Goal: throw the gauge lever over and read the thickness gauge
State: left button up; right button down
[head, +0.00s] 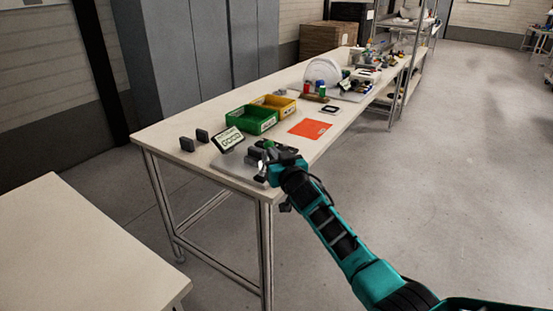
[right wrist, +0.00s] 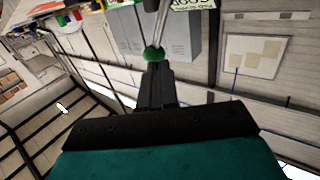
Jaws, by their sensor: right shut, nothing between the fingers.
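The thickness gauge stands on a grey base plate (head: 232,164) at the near end of the long table. Its tilted display (head: 227,139) shows large characters, too small to read surely; its edge also shows in the right wrist view (right wrist: 194,4). The gauge lever is a metal rod (right wrist: 161,25) with a green ball knob (right wrist: 153,54), which also shows in the head view (head: 269,144). My right gripper (head: 268,165) is shut and empty at the gauge. Its fingertips (right wrist: 155,72) are right by the knob; I cannot tell whether they touch. It hides part of the gauge. My left gripper is out of view.
Two dark blocks (head: 195,141) stand left of the gauge. A green bin (head: 251,120), a yellow bin (head: 276,103) and an orange sheet (head: 310,128) lie beyond it. A white helmet shell (head: 323,71) stands farther back. Another table (head: 75,245) is at lower left.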

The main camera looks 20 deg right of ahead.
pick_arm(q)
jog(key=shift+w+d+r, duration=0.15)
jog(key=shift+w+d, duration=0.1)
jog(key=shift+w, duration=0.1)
pick_arm(e)
jog(key=shift+w, duration=0.45)
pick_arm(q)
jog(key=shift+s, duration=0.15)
pick_arm(e)
jog(key=shift+r, duration=0.1)
